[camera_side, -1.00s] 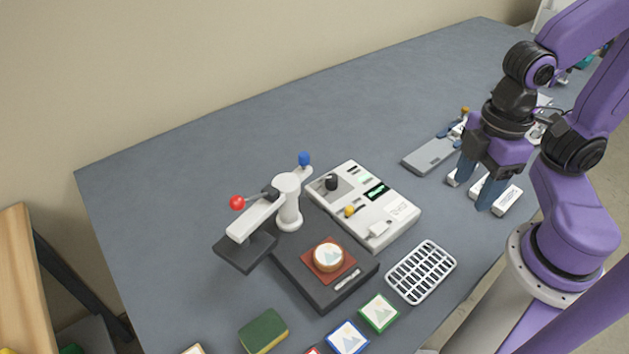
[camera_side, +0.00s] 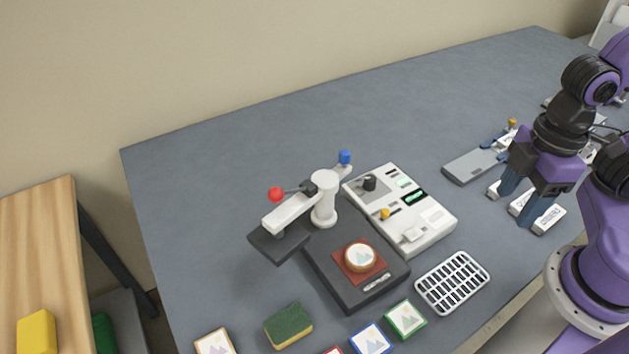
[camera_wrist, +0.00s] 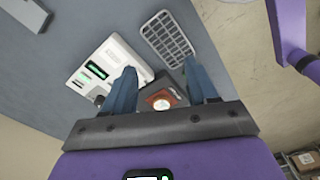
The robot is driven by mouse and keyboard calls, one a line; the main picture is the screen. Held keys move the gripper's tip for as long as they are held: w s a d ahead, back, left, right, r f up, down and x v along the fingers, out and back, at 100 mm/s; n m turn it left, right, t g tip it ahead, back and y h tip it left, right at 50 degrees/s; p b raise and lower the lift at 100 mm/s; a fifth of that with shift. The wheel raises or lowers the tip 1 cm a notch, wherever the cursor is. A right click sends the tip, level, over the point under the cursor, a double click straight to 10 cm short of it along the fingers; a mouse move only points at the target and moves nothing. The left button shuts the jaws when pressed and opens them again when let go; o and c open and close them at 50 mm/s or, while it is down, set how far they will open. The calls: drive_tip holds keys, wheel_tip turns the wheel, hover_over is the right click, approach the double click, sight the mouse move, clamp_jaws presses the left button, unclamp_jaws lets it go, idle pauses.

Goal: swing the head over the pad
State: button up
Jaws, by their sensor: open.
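The press head is a dark flat plate (camera_side: 278,244) under a white swing arm (camera_side: 289,211) on a white post (camera_side: 324,199). The arm carries a red ball knob (camera_side: 276,194), and a blue ball knob (camera_side: 345,157) is on the other side of the post. The head is swung to the left, beside the pad. The reddish-brown pad (camera_side: 343,271) lies on the dark base with a round picture disc (camera_side: 360,256) on it. The pad also shows in the wrist view (camera_wrist: 176,92). My gripper (camera_side: 524,210) is open and empty at the right, well away from the head.
A white control box (camera_side: 433,238) stands right of the post. A white wire rack (camera_side: 452,283), a green-and-yellow sponge (camera_side: 288,327) and several picture tiles (camera_side: 406,319) lie in front. White blocks (camera_side: 546,217) sit near my gripper.

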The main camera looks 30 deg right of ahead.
drive_tip(key=shift+c, duration=0.3)
drive_tip(key=shift+c, duration=0.7)
wheel_tip(320, 180, up, 12)
drive_tip(key=g+h, duration=0.2)
drive_tip(key=h, duration=0.2)
hover_over(345, 152)
drive_tip(key=w+a, duration=0.4)
drive_tip(key=a, duration=0.2)
drive_tip(key=shift+m, duration=0.3)
drive_tip(key=shift+s+x, duration=0.2)
drive_tip(key=shift+x, duration=2.65)
drive_tip(key=shift+s+x, duration=0.2)
drive_tip(key=shift+x, duration=2.6)
drive_tip(key=shift+s+x, duration=0.2)
drive_tip(key=shift+x, duration=2.65)
drive_tip(key=shift+d+r, duration=0.15)
clamp_jaws()
